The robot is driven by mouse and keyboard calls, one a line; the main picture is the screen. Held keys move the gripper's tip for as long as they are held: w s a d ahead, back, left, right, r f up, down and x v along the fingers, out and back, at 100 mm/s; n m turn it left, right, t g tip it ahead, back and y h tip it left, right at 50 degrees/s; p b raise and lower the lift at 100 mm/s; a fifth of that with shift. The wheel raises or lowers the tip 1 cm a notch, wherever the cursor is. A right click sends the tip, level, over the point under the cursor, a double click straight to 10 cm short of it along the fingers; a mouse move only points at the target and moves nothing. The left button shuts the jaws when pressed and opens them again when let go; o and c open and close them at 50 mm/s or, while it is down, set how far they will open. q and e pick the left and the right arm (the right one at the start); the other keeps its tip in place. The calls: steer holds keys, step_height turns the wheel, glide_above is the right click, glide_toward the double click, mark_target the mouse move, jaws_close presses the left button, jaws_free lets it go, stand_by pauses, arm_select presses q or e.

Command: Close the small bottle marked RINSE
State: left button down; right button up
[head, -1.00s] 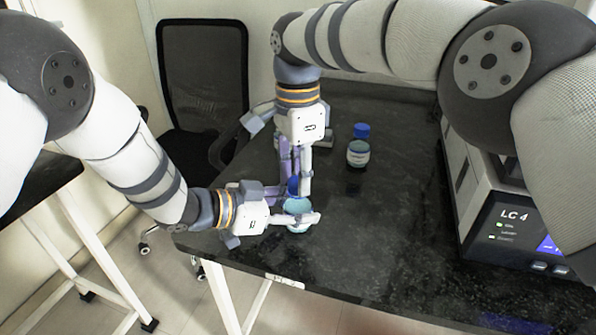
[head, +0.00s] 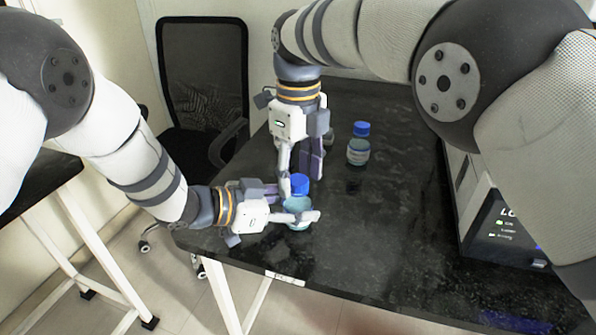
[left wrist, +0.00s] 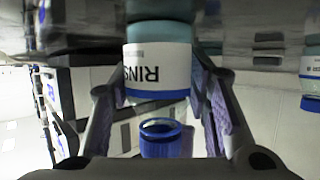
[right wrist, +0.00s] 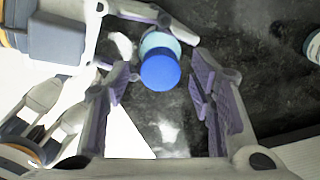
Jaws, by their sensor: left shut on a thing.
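The small bottle marked RINSE (head: 298,205) stands near the table's front left corner. In the left wrist view its label (left wrist: 158,72) appears upside down. My left gripper (head: 296,216) is shut around the bottle's body from the left. A blue cap (head: 300,184) is at the top of the bottle, in line with it; it also shows in the left wrist view (left wrist: 166,140). I cannot tell how tightly it sits. My right gripper (right wrist: 166,68) points down from above, open, with its fingers on either side of the cap (right wrist: 160,70) and apart from it.
Another bottle (head: 358,152) with a blue cap stands behind and to the right. A device marked LC 4 (head: 505,225) stands at the table's right side. The dark tabletop (head: 390,220) between is clear. A black chair (head: 203,75) is beyond the table.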

steer(key=shift+r, duration=2.25)
steer(key=shift+c, duration=0.5)
